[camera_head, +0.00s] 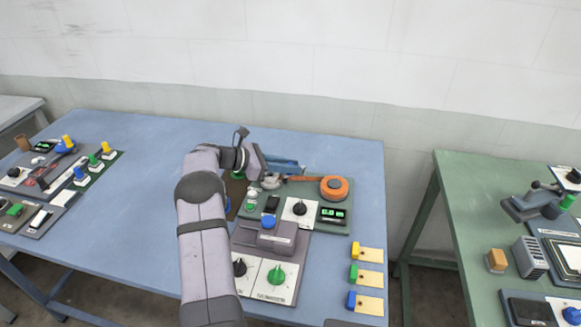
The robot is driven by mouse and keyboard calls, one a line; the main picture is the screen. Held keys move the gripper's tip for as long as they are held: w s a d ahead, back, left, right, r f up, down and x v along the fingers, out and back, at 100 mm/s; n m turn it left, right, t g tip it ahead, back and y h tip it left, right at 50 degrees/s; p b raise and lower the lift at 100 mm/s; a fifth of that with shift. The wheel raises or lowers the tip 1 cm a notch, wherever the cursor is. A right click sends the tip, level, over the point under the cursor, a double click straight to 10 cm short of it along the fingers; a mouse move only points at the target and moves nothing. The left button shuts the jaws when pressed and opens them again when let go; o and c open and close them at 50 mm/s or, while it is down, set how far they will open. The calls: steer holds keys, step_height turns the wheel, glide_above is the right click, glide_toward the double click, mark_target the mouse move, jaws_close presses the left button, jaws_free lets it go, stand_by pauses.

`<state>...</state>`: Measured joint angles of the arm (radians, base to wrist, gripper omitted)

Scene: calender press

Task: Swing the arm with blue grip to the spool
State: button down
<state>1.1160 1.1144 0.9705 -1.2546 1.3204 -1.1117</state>
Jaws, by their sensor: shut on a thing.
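My gripper (266,170) is at the back left of the grey-green panel (340,226) on the blue table. Its jaws are small and partly hidden in this view, and they are shut on the blue grip (287,165). The swing arm that carries the grip is mostly hidden by my gripper. The orange spool (336,188), round with a dark centre, lies flat to the right of the grip, with a gap between them. An orange strip (302,179) runs from near my gripper towards the spool.
The panel also holds a black knob (299,208) and a green-lit display (332,214). In front is a grey block with a blue button (268,221). Coloured blocks (366,254) sit at the right edge. Another panel (70,175) stands at left. The table's back is clear.

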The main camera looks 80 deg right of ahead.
steer(key=shift+r, duration=0.15)
stand_by(0.4)
steer(key=c, duration=1.7)
jaws_free()
steer(key=shift+o, duration=0.2)
steer(key=shift+w, duration=0.1)
steer(key=b+v, duration=0.1)
steer(key=v, duration=0.4)
steer(key=shift+w+b, duration=0.25)
steer(key=shift+b, duration=0.15)
steer(key=shift+v, duration=0.9)
